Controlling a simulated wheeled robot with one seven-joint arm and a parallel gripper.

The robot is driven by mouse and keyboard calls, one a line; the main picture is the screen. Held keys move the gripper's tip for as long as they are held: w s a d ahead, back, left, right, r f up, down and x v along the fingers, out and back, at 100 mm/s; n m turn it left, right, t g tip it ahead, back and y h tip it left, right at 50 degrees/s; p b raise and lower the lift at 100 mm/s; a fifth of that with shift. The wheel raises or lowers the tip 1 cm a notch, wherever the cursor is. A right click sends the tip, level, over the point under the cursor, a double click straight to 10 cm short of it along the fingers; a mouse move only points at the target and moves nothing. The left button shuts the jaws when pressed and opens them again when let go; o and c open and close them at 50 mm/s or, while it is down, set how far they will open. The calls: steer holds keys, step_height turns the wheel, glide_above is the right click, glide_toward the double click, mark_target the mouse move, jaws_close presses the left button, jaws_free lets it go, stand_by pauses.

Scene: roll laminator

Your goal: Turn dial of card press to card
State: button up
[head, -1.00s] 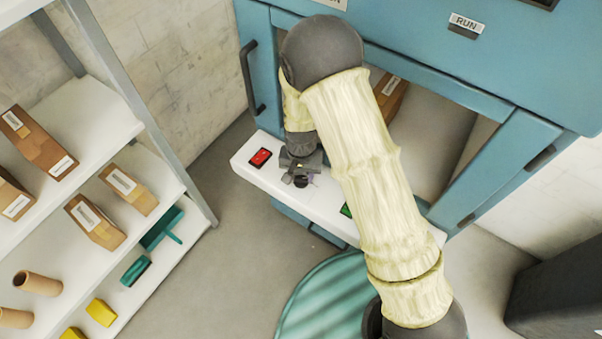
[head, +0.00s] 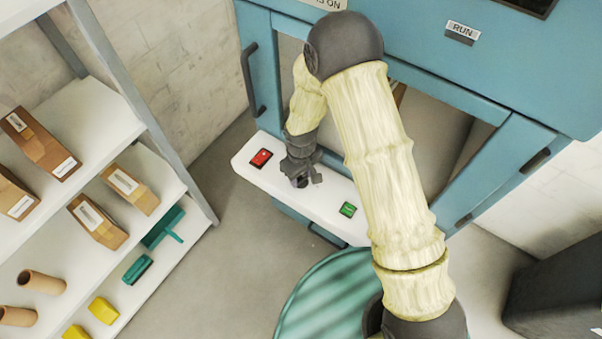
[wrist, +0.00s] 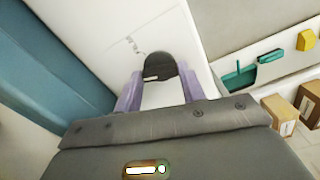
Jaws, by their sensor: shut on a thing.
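The card press is the large blue machine (head: 440,75) with a white control ledge (head: 335,190) along its front. Its dial is a dark round knob (wrist: 160,66) on the white ledge, with small dark markings beside it that are too small to read. My gripper (wrist: 158,80) has one pale purple finger on each side of the dial and is shut on it. In the head view my gripper (head: 301,179) points down at the ledge, between a red button (head: 261,158) and a green button (head: 348,209), and hides most of the dial.
A shelf rack (head: 130,130) at the left holds several cardboard boxes, brown rolls and yellow and teal items. A round teal striped surface (head: 325,300) is in front of the ledge. A dark box-like object (head: 560,290) stands at the lower right. Grey floor lies between rack and machine.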

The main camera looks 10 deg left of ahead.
mark_target(301, 178)
steer(key=shift+n, duration=1.6)
steer(key=o, duration=1)
steer(key=shift+r, duration=0.1)
step_height(301, 178, up, 17)
steer(key=shift+r+p, duration=0.1)
steer(key=shift+p, duration=0.3)
